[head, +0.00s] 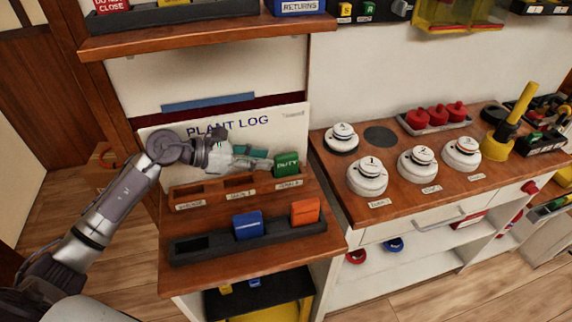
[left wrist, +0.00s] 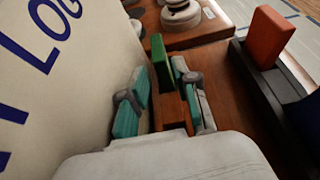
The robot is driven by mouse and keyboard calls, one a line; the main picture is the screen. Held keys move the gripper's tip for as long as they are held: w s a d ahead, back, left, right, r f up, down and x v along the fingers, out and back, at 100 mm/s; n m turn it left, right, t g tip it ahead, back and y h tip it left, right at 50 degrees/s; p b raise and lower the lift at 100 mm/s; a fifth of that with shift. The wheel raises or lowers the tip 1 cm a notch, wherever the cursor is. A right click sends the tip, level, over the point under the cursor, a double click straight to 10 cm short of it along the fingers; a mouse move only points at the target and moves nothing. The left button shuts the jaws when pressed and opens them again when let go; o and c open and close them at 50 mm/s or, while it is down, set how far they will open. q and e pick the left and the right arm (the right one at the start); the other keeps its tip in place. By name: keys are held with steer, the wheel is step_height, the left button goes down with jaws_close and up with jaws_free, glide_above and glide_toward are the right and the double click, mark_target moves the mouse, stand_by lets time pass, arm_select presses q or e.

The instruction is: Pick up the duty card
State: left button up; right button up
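The green duty card (head: 287,163) stands upright in the right-hand slot of the wooden card rack (head: 214,201), in front of the white plant log board (head: 220,130). My left gripper (head: 262,158) reaches in from the left with teal-padded fingers, just left of the card. In the left wrist view the card (left wrist: 159,62) stands straight ahead, in line with the gap between the fingers (left wrist: 165,88). The fingers are apart and nothing is held. Whether a fingertip touches the card is unclear. My right gripper is not in view.
A blue card (head: 247,225) and an orange card (head: 305,211) stand in the dark tray (head: 190,250) in front. White round knobs (head: 367,175) sit on the wooden counter to the right. A wooden shelf (head: 205,37) hangs above.

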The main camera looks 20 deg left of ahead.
mark_target(275, 157)
arm_select(q)
steer(key=x, duration=0.4)
steer(key=shift+p, duration=0.4)
jaws_close()
